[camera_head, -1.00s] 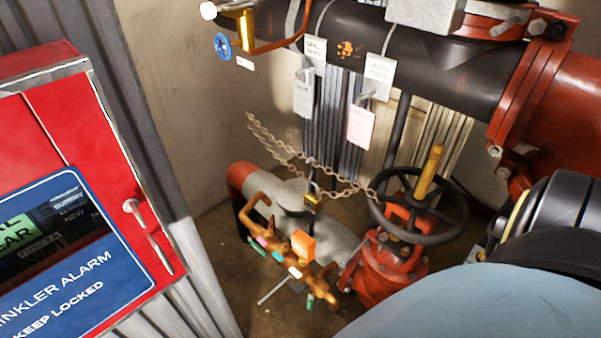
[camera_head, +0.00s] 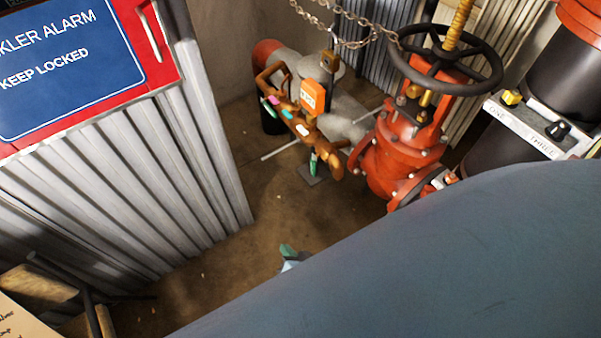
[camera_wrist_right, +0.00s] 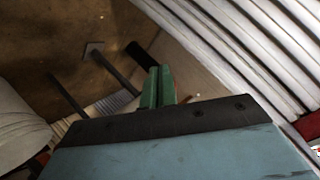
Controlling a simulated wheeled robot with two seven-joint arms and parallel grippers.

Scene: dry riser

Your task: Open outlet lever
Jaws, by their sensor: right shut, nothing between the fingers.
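A copper-coloured pipe assembly (camera_head: 292,110) with several small coloured handles stands low beside a grey pipe (camera_head: 340,118). A green handle (camera_head: 313,162) hangs at its lower end. I cannot tell which handle is the outlet lever. My right gripper (camera_head: 288,254) shows only as a small green tip past my blue-grey arm, over the floor, below and apart from the pipe assembly. In the right wrist view its green fingers (camera_wrist_right: 157,86) are together with nothing between them. My left gripper is not in view.
A red valve (camera_head: 400,155) with a black handwheel (camera_head: 445,55) stands right of the pipework. A red alarm cabinet (camera_head: 165,72) and corrugated panel (camera_head: 120,190) fill the left. A chain (camera_head: 350,30) hangs above. Bare floor (camera_head: 240,215) lies between.

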